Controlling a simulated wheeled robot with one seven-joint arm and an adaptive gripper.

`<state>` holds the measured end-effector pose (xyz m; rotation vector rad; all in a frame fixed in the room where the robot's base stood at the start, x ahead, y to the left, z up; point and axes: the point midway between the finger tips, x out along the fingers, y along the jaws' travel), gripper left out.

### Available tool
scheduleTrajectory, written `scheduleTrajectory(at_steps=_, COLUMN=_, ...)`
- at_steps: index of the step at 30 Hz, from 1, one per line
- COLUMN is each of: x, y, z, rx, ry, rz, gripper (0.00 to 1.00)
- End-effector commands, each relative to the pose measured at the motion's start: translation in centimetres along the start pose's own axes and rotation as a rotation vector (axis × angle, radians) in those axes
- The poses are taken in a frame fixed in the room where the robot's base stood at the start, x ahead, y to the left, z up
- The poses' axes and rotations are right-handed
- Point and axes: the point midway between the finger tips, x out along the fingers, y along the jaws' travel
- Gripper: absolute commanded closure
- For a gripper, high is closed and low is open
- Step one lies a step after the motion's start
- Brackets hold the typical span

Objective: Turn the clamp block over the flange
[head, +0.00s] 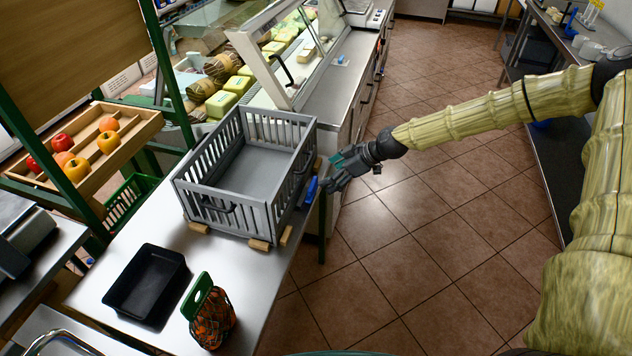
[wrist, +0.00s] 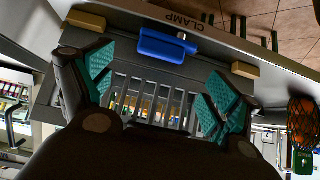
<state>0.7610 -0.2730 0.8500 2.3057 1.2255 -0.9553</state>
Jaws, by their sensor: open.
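The blue clamp block (head: 311,190) sits at the right edge of the steel table, beside the grey slatted crate (head: 262,220). In the wrist view the blue block (wrist: 163,46) lies along a grey strip lettered CLAMP (wrist: 185,20), with a small knob at one end. I cannot tell which part is the flange. My gripper (head: 340,171) is beside the block, off the table's right edge.
Wooden blocks (head: 260,244) stand around the crate's base. A black tray (head: 145,285) and a netted bag with a green top (head: 211,318) are at the table's front. A glass display counter (head: 290,60) stands behind. The tiled floor (head: 400,230) to the right is clear.

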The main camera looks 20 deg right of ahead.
Motion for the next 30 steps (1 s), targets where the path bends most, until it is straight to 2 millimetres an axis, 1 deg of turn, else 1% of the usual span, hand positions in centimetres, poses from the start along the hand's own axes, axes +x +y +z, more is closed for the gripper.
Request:
scheduleTrajectory(at_steps=3, x=1.2, y=-0.1, z=0.0, rx=0.000, ry=-0.001, rz=-0.002, gripper=0.11)
scheduleTrajectory(at_steps=18, x=5.8, y=-0.1, z=-0.1, rx=0.000, ry=-0.001, rz=-0.001, gripper=0.11)
scheduleTrajectory(at_steps=24, x=7.0, y=-0.1, z=0.0, rx=0.001, ry=-0.001, rz=-0.001, gripper=0.11)
scheduleTrajectory(at_steps=30, x=7.3, y=-0.1, z=0.0, rx=0.001, ry=0.001, rz=0.000, gripper=0.11)
